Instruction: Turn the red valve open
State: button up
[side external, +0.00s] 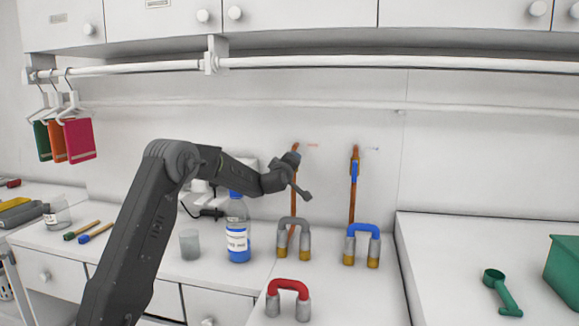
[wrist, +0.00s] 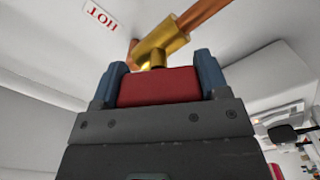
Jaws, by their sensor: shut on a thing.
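The red valve shows in the wrist view as a red handle (wrist: 158,88) below a brass body (wrist: 162,45) on a copper pipe (wrist: 205,14). My gripper (wrist: 160,82) has its two blue fingers on either side of the handle and is shut on it. In the side view my gripper (side external: 291,161) is at the left copper pipe (side external: 295,205), near its upper part, and hides the red handle. How far the handle is turned cannot be told. A HOT label (wrist: 101,17) is on the wall beside the valve.
A blue-handled valve (side external: 354,171) is on the right pipe, close by. Grey (side external: 293,222), blue (side external: 363,229) and red (side external: 288,286) horseshoe magnets stand below on the counter. A blue-capped bottle (side external: 238,238) and a beaker (side external: 190,245) stand left of them.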

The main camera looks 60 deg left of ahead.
jog(key=n, duration=0.6)
jog(key=shift+f+n, duration=0.15)
jog(key=shift+n, duration=0.15)
dwell(0.4)
jog(key=o, duration=0.9)
jog(key=shift+o, duration=0.2)
jog(key=v, duration=1.4)
